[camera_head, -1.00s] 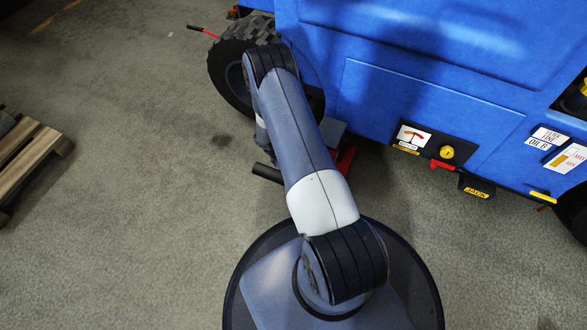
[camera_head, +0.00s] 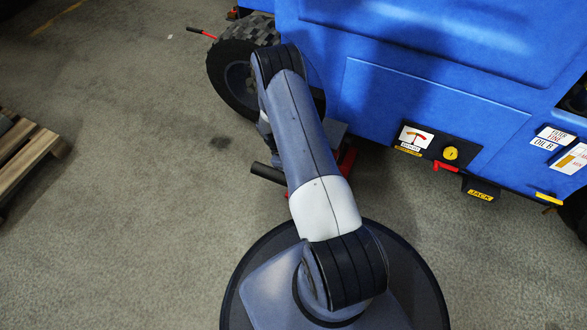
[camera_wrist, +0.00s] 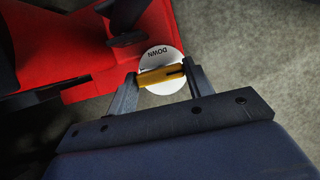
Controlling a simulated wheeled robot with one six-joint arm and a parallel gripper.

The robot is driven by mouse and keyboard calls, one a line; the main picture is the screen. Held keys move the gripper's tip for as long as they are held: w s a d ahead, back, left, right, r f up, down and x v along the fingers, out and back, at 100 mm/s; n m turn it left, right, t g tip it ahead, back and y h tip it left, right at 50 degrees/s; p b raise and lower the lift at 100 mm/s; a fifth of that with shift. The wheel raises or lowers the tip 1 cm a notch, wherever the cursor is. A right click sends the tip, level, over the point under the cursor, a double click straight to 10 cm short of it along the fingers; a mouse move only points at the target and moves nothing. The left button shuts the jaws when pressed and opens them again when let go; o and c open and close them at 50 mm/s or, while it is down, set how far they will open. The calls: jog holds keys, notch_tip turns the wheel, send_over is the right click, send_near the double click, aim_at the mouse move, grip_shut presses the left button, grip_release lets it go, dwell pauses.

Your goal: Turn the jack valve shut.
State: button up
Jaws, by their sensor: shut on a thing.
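In the wrist view the jack valve has a yellow bar handle (camera_wrist: 158,76) across a round white disc (camera_wrist: 166,88) marked "DOWN". My gripper (camera_wrist: 161,73) is shut on this yellow handle, one finger at each end of it. The disc lies against the edge of the red jack body (camera_wrist: 95,60). In the head view only a little of the red jack (camera_head: 347,161) shows beside my arm. My gripper and the valve are hidden there behind my arm.
A large blue vehicle (camera_head: 440,90) stands close behind, with a black tyre (camera_head: 232,75). Its lower panel has a gauge (camera_head: 415,138), a yellow knob (camera_head: 450,153) and a "JACK" label (camera_head: 482,194). A wooden pallet (camera_head: 30,155) lies at the left. The floor between is clear.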

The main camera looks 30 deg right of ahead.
jog(key=o, duration=1)
jog(key=p+v, duration=0.4)
jog(key=v, duration=0.6)
jog(key=shift+a+r, duration=0.15)
jog(key=shift+r, duration=0.2)
jog(key=shift+f, duration=0.1)
jog(key=b+x, duration=0.4)
jog(key=x, duration=0.6)
jog(key=shift+f, duration=0.25)
jog(key=shift+n, duration=0.3)
